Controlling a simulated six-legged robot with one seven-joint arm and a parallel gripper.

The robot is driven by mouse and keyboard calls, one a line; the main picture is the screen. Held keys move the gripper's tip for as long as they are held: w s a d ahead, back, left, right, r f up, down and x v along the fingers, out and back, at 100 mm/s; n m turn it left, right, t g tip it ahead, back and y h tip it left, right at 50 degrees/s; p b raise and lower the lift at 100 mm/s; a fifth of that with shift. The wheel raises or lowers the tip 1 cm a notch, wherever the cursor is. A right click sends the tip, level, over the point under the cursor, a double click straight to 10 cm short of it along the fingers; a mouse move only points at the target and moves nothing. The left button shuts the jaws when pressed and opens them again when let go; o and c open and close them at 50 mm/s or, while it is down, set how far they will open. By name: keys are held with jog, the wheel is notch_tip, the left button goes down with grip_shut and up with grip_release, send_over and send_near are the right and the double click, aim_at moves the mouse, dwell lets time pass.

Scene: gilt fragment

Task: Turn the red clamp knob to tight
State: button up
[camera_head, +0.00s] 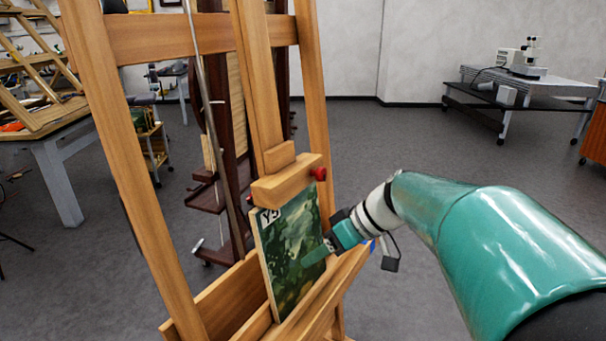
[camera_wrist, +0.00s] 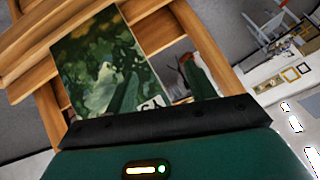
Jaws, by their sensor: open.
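The red clamp knob (camera_head: 318,173) sticks out at the right end of the wooden clamp block (camera_head: 285,181) on the easel, above the painting. The green painting (camera_head: 292,240) stands on the easel ledge below that block; it also fills the left of the wrist view (camera_wrist: 88,58). My gripper (camera_head: 316,251) is in front of the painting's lower right part, below the knob and apart from it. In the wrist view my gripper (camera_wrist: 160,70) has two separated green fingers with nothing clearly held. I cannot make out the knob surely there.
The wooden easel's right post (camera_head: 314,110) rises behind the knob. The ledge (camera_head: 318,298) lies below my gripper. A dark wooden easel (camera_head: 226,130) stands behind. A table with a microscope (camera_head: 520,85) is far right, with open floor before it.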

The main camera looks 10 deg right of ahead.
jog(key=w+d+r+n+t+y, duration=0.3)
jog(key=w+d+y, duration=0.1)
jog(key=w+d, duration=0.4)
jog(key=n+t+y, duration=0.2)
jog(key=t+y, duration=0.1)
jog(key=t, duration=0.1)
send_near(324, 175)
jog(key=x, duration=0.9)
jog(key=shift+c, duration=0.2)
jog(key=c, duration=0.9)
